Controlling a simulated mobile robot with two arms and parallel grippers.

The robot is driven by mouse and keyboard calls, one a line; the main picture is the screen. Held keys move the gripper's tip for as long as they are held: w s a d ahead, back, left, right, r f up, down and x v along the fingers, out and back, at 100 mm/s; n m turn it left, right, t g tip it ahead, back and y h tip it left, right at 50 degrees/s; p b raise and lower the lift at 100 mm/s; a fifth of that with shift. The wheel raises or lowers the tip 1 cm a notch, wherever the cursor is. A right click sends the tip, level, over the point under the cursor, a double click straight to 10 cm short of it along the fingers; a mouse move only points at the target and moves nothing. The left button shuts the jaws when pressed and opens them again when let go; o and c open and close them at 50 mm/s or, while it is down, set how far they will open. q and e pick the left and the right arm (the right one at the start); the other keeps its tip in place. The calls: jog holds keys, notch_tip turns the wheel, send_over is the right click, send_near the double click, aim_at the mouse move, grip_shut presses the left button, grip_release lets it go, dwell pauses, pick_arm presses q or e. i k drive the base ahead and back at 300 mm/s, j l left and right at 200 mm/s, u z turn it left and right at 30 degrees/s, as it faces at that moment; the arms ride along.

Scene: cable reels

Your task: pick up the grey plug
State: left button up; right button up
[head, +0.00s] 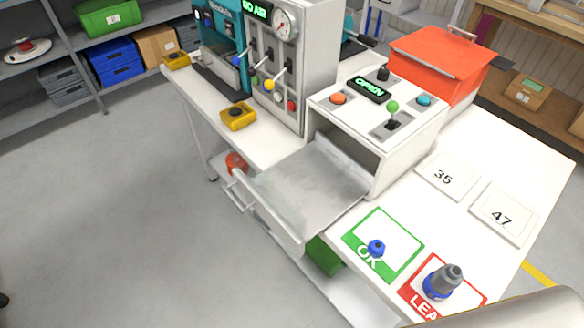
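The grey plug (446,276) has a dark grey stepped body and a blue collar at its lower end. It sits on the red-bordered "LEA..." card (413,297) near the right front of the white bench, leaning slightly to the right. Neither of my grippers is visible. A pale grey rounded part, probably my own arm, fills the bottom right corner just below the red card.
A white box (410,140) with an "OPEN" display has its metal drawer or flap (305,190) out toward the front. Cards "35" (442,177) and "47" (502,212) lie behind the plugs. An orange-red toolbox (440,65) and gauge panel (290,70) stand further back.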

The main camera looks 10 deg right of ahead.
aim_at(440, 283)
jog(key=k+l+z, duration=0.1)
jog(key=l+z, duration=0.55)
jog(key=k+l+z, duration=0.1)
jog(key=z, duration=0.25)
jog(key=l, duration=0.1)
